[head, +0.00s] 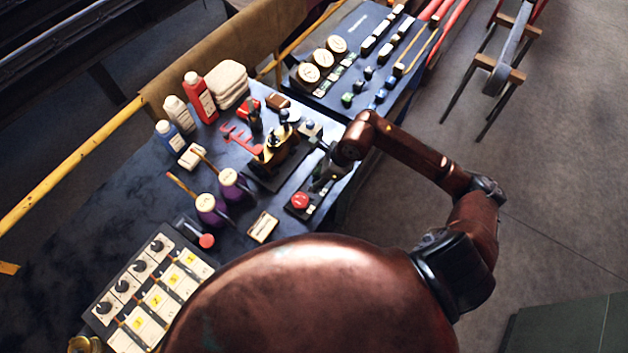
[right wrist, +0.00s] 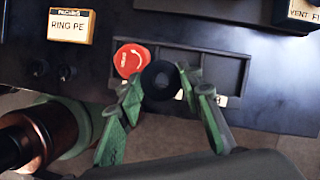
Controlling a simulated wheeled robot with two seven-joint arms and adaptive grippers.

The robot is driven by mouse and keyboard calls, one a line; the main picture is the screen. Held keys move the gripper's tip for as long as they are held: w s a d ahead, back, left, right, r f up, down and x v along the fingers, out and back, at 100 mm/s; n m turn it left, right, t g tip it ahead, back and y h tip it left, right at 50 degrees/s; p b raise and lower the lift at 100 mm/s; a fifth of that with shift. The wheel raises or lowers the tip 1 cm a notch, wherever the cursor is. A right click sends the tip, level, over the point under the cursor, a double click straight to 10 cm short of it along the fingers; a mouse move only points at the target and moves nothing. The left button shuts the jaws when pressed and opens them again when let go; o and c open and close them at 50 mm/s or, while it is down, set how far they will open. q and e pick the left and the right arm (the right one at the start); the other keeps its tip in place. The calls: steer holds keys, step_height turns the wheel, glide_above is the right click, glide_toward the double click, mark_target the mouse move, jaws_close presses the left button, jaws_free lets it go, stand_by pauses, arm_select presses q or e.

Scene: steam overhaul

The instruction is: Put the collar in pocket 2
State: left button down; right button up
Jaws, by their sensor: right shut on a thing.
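My right gripper (right wrist: 162,88) has its green fingers closed on either side of a black round part (right wrist: 160,80), which looks like the collar. The part is over the near edge of a shallow dark tray (right wrist: 215,65), beside a red button; whether it touches the tray I cannot tell. In the head view my right gripper (head: 325,178) is dark and small at the table's right side, and the part is not clear there. My left gripper is not in view.
The red button (head: 300,201) is close to my right gripper. A brass fixture (head: 278,148) stands just behind. Purple-based pots (head: 230,180), a small white labelled block (head: 263,227) and a red-ended tool (head: 206,240) lie between there and the pocket tray. Bottles (head: 200,98) stand at the back.

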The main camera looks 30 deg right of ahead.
mark_target(314, 177)
steer(key=f, duration=0.1)
steer(key=w+f, duration=0.1)
steer(key=w, duration=0.1)
steer(key=shift+w+d+f, duration=0.2)
steer(key=shift+d+f, duration=0.05)
steer(key=shift+f, duration=0.15)
step_height(314, 177, down, 3)
steer(key=shift+w+p, duration=0.1)
steer(key=shift+p, duration=0.4)
steer(key=shift+f, duration=0.2)
steer(key=shift+f, duration=0.1)
steer(key=o, duration=1.1)
steer(key=shift+d, duration=0.1)
steer(key=shift+c, duration=0.2)
steer(key=shift+r, duration=0.2)
steer(key=v, duration=1.2)
steer(key=shift+b, duration=0.45)
